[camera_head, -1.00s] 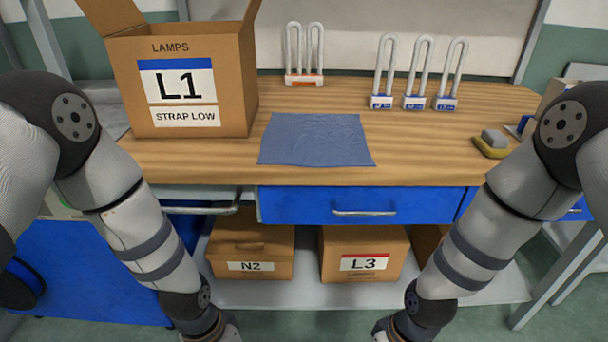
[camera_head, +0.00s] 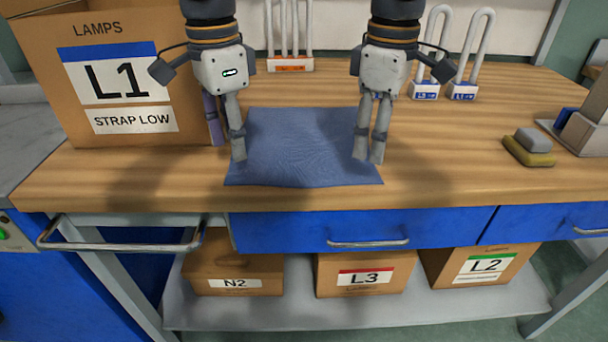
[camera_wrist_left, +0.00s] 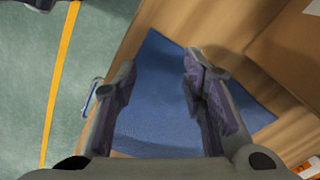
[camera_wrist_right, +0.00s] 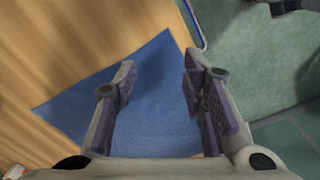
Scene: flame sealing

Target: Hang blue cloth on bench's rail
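The blue cloth (camera_head: 300,148) lies flat on the wooden bench top (camera_head: 450,180), close to its front edge. My left gripper (camera_head: 229,150) points down at the cloth's left side, and my right gripper (camera_head: 369,158) points down at its right side. Both are open; cloth shows between the fingers in the left wrist view (camera_wrist_left: 158,115) and the right wrist view (camera_wrist_right: 158,115), with nothing held. Whether the fingertips touch the cloth, I cannot tell. A metal rail (camera_head: 120,247) runs along the bench front at the left, bare.
An open carton marked L1 (camera_head: 120,95) stands left of my left gripper. Shackle-shaped items on a stand (camera_head: 289,65) and others (camera_head: 463,91) are at the back. A yellow-and-grey block (camera_head: 530,147) lies right. A blue drawer with handle (camera_head: 368,243) is below; boxes (camera_head: 365,275) sit on the shelf.

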